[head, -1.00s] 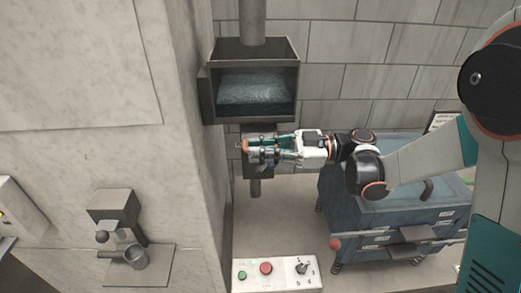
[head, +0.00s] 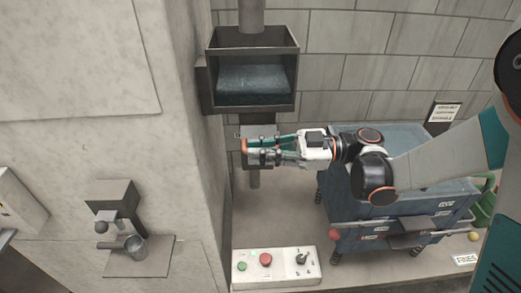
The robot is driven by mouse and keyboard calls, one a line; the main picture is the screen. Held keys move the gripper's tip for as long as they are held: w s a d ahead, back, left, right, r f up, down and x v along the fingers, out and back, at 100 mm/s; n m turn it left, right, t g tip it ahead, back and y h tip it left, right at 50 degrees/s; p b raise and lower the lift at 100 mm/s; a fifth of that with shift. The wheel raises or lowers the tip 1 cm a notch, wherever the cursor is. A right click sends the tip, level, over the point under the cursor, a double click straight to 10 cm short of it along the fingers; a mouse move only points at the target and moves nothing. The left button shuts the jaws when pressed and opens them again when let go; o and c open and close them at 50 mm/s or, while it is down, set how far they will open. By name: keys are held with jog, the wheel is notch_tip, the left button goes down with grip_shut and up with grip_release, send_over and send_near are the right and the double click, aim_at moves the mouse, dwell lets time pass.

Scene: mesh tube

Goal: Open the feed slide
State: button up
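A dark metal feed box (head: 254,98) with an open front and grey-blue material inside hangs on the wall under a round pipe. Below it is a grey slide housing (head: 259,131), largely hidden behind my gripper, with a short outlet pipe (head: 254,180) underneath. A small rod end shows at the housing's left side. My gripper (head: 247,150) reaches in from the right, level, in front of the housing's lower part. Its green-linked fingers appear parted, with orange at the tips. I see nothing held between them. Whether the fingers touch the slide cannot be told.
A blue drawer cart (head: 385,222) stands below my arm at the right. A control box (head: 273,265) with green and red buttons and a knob lies in front.

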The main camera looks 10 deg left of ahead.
jog(key=shift+w+d+f, duration=0.1)
dwell(0.3)
jog(key=v, duration=1.2)
